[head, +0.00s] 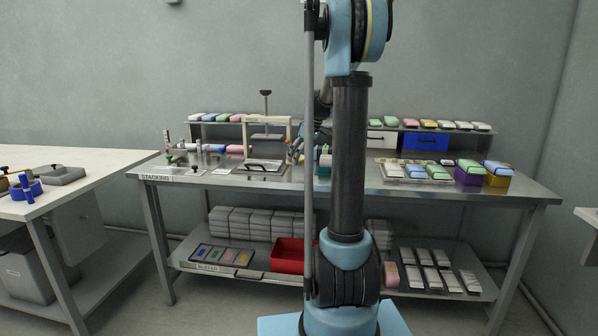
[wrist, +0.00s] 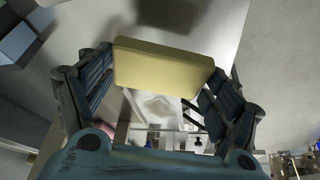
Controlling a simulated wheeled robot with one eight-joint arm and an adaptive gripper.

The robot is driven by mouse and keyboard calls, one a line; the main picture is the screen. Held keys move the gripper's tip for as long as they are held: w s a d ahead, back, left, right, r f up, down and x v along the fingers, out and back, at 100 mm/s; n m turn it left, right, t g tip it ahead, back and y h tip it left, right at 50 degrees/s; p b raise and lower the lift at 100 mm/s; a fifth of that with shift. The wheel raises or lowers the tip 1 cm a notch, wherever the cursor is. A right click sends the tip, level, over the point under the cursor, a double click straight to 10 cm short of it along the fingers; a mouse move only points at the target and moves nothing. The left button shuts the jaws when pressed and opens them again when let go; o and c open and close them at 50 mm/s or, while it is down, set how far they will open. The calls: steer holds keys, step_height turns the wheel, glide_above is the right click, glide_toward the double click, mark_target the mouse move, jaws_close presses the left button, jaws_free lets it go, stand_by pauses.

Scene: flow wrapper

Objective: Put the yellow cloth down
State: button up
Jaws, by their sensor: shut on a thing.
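The yellow cloth (wrist: 163,64) is a pale yellow folded block across the middle of the wrist view. My gripper (wrist: 162,72) is shut on it, with one dark finger at each end. A grey surface lies beyond the cloth in that view; a dark shadow shows on it near the top. I cannot tell the gap between cloth and surface.
The steel bench (head: 270,185) carries a wooden-framed press (head: 268,121), a tray of coloured packs (head: 415,180), a purple bin (head: 468,177) and a yellow bin (head: 497,181). A blue bin (head: 426,142) stands at the back. A red crate (head: 288,262) is on the lower shelf.

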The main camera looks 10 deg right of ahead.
mark_target(300, 175)
steer(key=shift+d+f, duration=0.1)
steer(key=shift+f, duration=2.55)
steer(key=o, duration=1.1)
steer(key=shift+c, duration=0.2)
steer(key=v, duration=1.2)
steer(key=s+a+f+m+h, duration=0.1)
steer(key=s+a+f+m, duration=0.15)
steer(key=s, duration=1.05)
steer(key=s+f+m+h, duration=0.1)
steer(key=s+f+m, duration=0.1)
steer(key=s+f, duration=0.3)
steer(key=s+a+f+m, duration=0.1)
steer(key=s+f+m, duration=0.2)
steer(key=s, duration=1)
steer(key=s+f+m+h, duration=0.1)
steer(key=s+f+m, duration=0.1)
steer(key=s+f, duration=0.7)
steer(key=shift+s+a+f+g+h, duration=0.25)
steer(key=shift+s+a+g+h, duration=0.05)
steer(key=shift+s+a+g, duration=0.1)
